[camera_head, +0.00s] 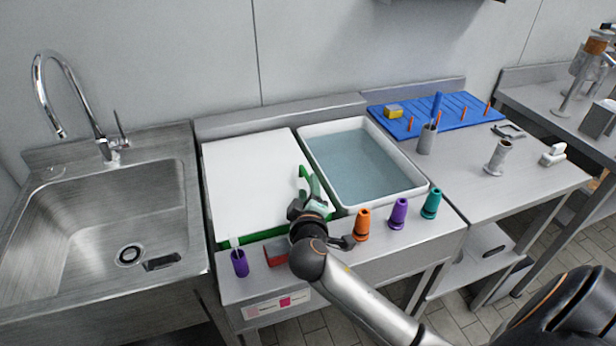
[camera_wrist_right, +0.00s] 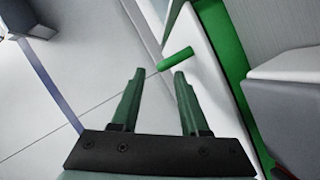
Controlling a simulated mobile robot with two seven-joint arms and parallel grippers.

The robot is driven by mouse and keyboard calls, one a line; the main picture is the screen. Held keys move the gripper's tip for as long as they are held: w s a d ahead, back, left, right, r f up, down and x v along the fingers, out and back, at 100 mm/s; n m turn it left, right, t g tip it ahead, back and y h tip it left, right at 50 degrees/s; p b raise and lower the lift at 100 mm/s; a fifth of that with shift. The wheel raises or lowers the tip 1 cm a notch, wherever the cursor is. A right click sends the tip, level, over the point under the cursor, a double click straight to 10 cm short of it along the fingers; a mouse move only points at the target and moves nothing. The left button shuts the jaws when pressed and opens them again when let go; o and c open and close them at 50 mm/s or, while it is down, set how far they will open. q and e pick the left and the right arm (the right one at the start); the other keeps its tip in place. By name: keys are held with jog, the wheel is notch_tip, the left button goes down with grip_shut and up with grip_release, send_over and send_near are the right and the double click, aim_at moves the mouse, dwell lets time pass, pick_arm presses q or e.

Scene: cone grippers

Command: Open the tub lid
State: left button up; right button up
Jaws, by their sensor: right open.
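A large white lid (camera_head: 250,170) lies flat over a green tub (camera_head: 262,235), whose rim shows along the front edge in the head view. My right gripper (camera_head: 307,172) is over the lid's right side, close to its edge. In the wrist view its two green fingers (camera_wrist_right: 160,80) are spread with nothing between them. A short green cylinder, like a handle (camera_wrist_right: 177,59), lies just beyond the fingertips, apart from them. The green rim also shows in the wrist view (camera_wrist_right: 224,45). The tub's inside is hidden. My left gripper is not in view.
A white basin of water (camera_head: 418,186) stands right of the tub. Orange (camera_head: 362,224), purple (camera_head: 398,213) and teal (camera_head: 431,203) cones line the front ledge. Another purple cone (camera_head: 240,263) and a red block (camera_head: 276,254) are in front. A sink (camera_head: 180,200) is at left.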

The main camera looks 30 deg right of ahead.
aim_at(308, 178)
jog(key=shift+x, duration=2.55)
grip_shut()
jog(key=shift+a, duration=0.1)
